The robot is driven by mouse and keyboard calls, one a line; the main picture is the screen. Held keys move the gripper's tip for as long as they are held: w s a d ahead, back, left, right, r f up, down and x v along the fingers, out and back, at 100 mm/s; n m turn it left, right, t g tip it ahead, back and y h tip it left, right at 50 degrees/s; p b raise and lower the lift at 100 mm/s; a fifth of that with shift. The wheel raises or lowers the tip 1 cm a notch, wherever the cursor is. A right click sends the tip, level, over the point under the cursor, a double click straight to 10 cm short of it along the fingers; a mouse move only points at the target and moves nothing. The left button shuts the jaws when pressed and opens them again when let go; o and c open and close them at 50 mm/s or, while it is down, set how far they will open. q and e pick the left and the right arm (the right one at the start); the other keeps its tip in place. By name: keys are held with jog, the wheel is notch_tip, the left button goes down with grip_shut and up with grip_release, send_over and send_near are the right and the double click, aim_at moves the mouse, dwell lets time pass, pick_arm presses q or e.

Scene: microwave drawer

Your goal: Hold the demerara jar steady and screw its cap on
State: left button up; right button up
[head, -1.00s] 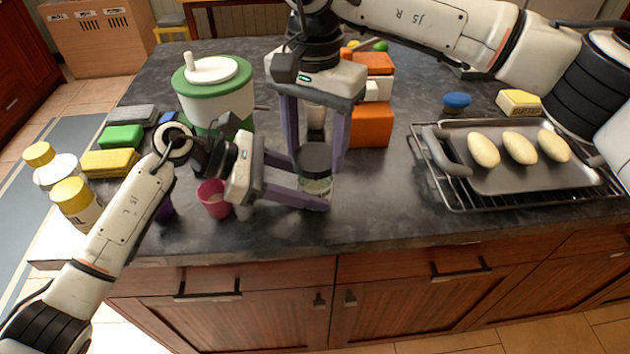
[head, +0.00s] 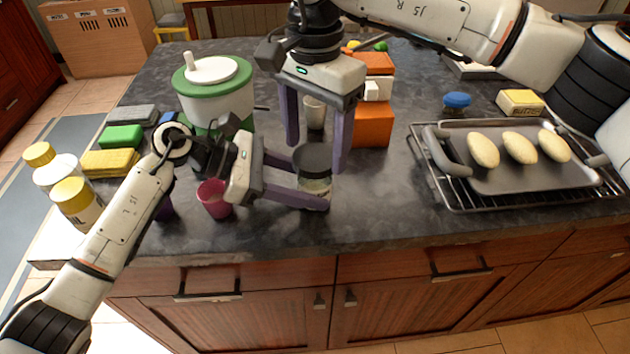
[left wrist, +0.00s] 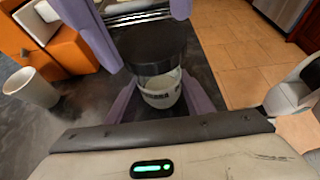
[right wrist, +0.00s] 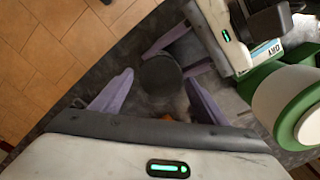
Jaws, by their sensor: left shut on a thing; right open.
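The demerara jar (head: 316,187) stands on the dark counter, a clear jar with pale contents and a label. Its black cap (head: 313,157) sits on top of it; I cannot tell how far it is threaded. The jar also shows in the left wrist view (left wrist: 160,92), with the cap (left wrist: 150,48) on it. My left gripper (head: 308,190) is shut around the jar's body from the left. My right gripper (head: 316,155) points down from above, open, with its fingers apart on either side of the cap. In the right wrist view the cap (right wrist: 160,75) lies between the open fingers.
A pink cup (head: 214,199) stands beside my left gripper. A green and white canister (head: 215,95) is behind it. A pale cup (head: 315,112) and orange boxes (head: 373,124) are behind the jar. A baking tray with rolls (head: 490,180) is at the right.

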jog(key=shift+r, duration=2.05)
pick_arm(q)
jog(key=o, duration=1.6)
jog(key=v, duration=1.2)
jog(key=shift+s, duration=0.1)
pick_arm(e)
jog(key=shift+s, duration=0.1)
